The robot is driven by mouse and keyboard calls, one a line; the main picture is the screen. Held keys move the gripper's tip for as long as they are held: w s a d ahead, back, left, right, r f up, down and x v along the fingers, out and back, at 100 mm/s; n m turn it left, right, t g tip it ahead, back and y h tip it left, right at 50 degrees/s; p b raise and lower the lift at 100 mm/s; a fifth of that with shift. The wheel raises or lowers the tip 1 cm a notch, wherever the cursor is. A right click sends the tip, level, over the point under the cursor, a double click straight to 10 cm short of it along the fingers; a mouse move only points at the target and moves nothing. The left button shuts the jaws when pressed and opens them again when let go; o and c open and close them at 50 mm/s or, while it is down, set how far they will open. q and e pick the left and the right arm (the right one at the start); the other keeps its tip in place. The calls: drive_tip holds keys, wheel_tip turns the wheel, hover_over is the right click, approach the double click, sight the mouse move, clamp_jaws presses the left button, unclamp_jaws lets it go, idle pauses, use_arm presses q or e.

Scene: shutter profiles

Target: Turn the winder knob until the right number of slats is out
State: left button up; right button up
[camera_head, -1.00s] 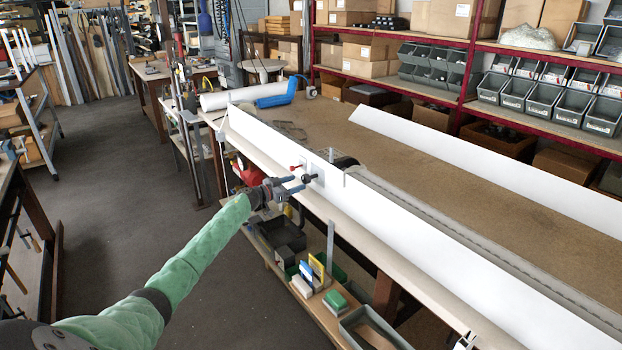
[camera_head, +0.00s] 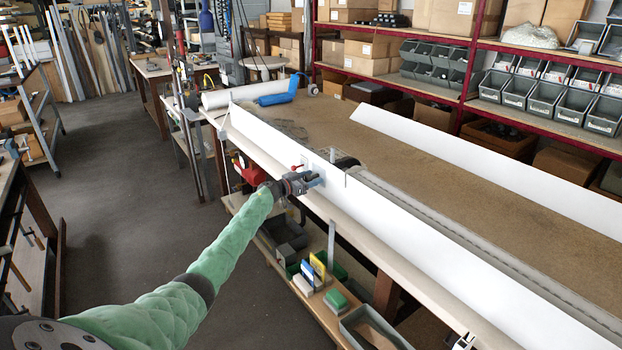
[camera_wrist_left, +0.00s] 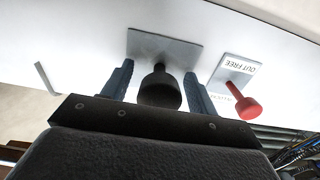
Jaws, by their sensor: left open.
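My left gripper (camera_head: 316,180) is at the front face of the long white panel (camera_head: 400,227), level with the winder. In the left wrist view, the black winder knob (camera_wrist_left: 160,88) stands out from a grey plate (camera_wrist_left: 164,48) on the white face. The gripper's two blue-grey fingers (camera_wrist_left: 157,80) are open, one on each side of the knob, with gaps visible. In the head view the gripper hides the knob. A red lever (camera_wrist_left: 246,106) sits beside it on a small plate labelled "OUT FREE" (camera_wrist_left: 238,68). I cannot make out separate slats.
A long grey strip (camera_head: 480,249) runs behind the white panel on the brown bench (camera_head: 430,175). Another white panel (camera_head: 480,158) stands further back. Bins (camera_head: 545,98) fill the shelves behind. A lower shelf holds small boxes (camera_head: 318,265) under the bench. Floor at left is clear.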

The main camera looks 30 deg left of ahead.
use_arm(q)
drive_tip(key=shift+c, duration=0.2)
drive_tip(key=c, duration=0.9)
drive_tip(key=shift+c, duration=0.2)
drive_tip(key=shift+m, duration=0.3)
